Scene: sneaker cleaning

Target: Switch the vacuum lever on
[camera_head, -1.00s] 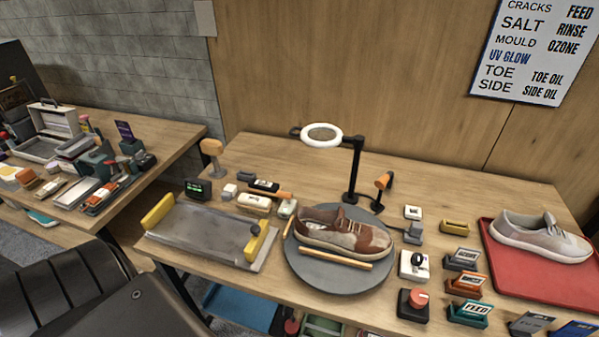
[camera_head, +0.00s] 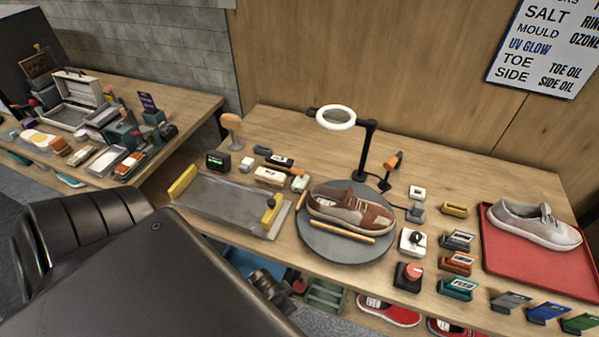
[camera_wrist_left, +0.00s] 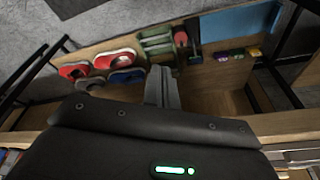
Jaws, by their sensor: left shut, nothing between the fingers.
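No part is readably labelled as the vacuum lever. A grey metal plate (camera_head: 225,203) with yellow end bars lies on the work table, with a dark round knob (camera_head: 271,202) by its right yellow bar (camera_head: 268,219). A white box with a black knob (camera_head: 414,238) stands right of the round turntable. My left arm fills the lower left of the head view. My left gripper (camera_wrist_left: 161,76) is shut and empty, low at the front of the table, apart from the plate and knobs. The right gripper is out of view.
A brown shoe (camera_head: 348,207) sits on the dark turntable (camera_head: 335,246) under a ring lamp (camera_head: 336,117). A black box with a red knob (camera_head: 409,275) is near the front edge. A pale shoe (camera_head: 535,224) rests on a red tray (camera_head: 503,262). Shoes (camera_wrist_left: 112,60) lie on the shelf below.

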